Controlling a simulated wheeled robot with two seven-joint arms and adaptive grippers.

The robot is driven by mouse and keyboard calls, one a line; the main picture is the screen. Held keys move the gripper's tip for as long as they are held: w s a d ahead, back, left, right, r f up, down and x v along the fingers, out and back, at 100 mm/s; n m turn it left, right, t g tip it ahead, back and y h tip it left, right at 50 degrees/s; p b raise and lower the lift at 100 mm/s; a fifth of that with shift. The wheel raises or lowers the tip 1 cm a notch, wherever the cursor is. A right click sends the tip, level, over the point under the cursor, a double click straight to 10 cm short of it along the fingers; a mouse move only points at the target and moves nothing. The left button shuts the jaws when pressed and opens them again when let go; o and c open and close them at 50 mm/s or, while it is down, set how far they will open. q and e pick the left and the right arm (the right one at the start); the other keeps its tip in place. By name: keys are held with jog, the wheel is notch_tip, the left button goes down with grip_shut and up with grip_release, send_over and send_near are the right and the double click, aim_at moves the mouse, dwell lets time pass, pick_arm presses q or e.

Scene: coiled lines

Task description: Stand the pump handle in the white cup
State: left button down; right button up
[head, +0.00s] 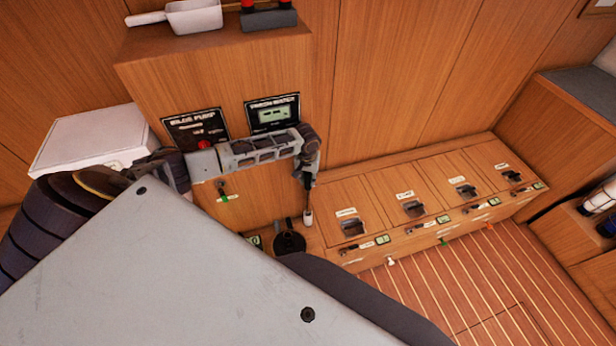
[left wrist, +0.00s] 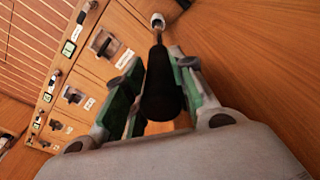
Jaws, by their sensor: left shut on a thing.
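The pump handle (left wrist: 162,88) has a thick black grip and a thin rod. My left gripper (left wrist: 158,100) is shut on the black grip, one finger on each side. In the head view my left gripper (head: 310,172) has the handle (head: 307,196) hanging upright below it. The small white cup (head: 307,217) is at the rod's lower end, and it also shows in the left wrist view (left wrist: 158,20). The rod's end meets the cup in both pictures; I cannot tell whether it is inside or just above. My right gripper is not in view.
A dark round fitting (head: 289,242) stands just left of the cup. A wooden cabinet with a bilge pump panel (head: 196,130) is behind my left arm. A bench with several latched lids (head: 405,205) runs right. A white box (head: 92,140) is at the left.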

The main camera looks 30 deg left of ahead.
pick_arm(q)
jog(key=shift+f+b, duration=0.4)
jog(key=shift+f, duration=0.85)
dwell(0.4)
jog(key=c, duration=1.1)
grip_release()
jog(key=shift+o, duration=0.2)
jog(key=o, duration=0.4)
jog(key=shift+c, duration=0.2)
jog(key=shift+r, duration=0.15)
jog(key=shift+w+a+r+p, duration=0.1)
jog(key=shift+r+p, duration=2.3)
jog(key=shift+p, duration=0.45)
jog(key=shift+r+p, duration=0.3)
jog(key=shift+r, duration=0.8)
